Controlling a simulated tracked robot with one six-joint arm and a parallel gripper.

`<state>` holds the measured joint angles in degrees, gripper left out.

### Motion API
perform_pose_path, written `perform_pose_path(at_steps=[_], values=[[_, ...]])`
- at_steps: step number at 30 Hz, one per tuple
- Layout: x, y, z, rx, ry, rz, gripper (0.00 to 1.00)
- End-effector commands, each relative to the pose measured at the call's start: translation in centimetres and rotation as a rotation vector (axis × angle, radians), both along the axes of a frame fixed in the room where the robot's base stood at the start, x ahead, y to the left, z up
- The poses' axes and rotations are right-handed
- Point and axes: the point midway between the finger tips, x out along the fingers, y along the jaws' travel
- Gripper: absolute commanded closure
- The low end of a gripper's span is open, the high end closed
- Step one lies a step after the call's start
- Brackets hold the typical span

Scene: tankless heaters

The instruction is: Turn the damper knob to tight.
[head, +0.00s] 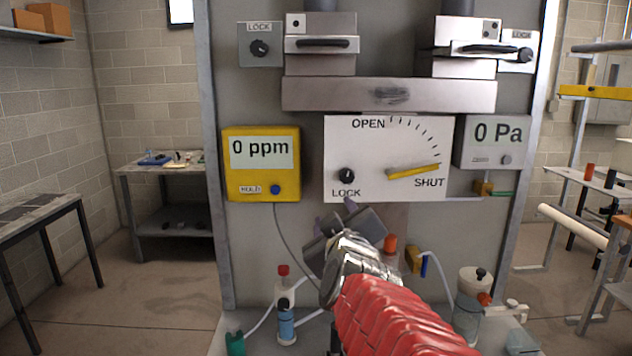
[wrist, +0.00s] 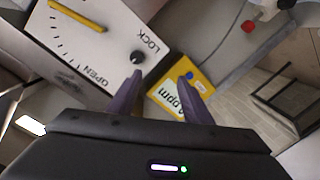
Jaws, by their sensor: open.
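A white damper plate (head: 375,135) is on the grey panel, with OPEN at the top and SHUT at the lower right. Its yellow lever (head: 413,171) points right, close to SHUT. The black knob (head: 347,176) marked LOCK sits at the plate's lower left. In the wrist view the knob (wrist: 138,57) is just beyond the tip of the left purple finger; I cannot tell whether they touch. My gripper (wrist: 161,80) is open and empty. In the head view my gripper (head: 335,213) is just below the knob, its fingers partly hidden by my wrist.
A yellow 0 ppm meter (head: 261,185) is left of the plate, and a grey 0 Pa gauge (head: 497,135) is right. Two more LOCK knobs sit higher, at left (head: 259,48) and right (head: 525,54). Bottles (head: 286,322) and hoses stand below.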

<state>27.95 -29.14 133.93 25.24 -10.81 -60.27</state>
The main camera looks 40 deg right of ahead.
Motion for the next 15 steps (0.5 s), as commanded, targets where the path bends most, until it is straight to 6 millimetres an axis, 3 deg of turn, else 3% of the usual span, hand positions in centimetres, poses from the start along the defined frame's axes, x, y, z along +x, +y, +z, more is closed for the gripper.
perform_pose_path(at_steps=[1,5,15], values=[[-0.4,-1.4,0.8,-0.035,-0.013,-0.032,0.55],[-1.0,-3.1,2.1,-0.095,-0.033,-0.080,0.55],[-1.1,-3.3,2.3,-0.106,-0.034,-0.087,0.55]])
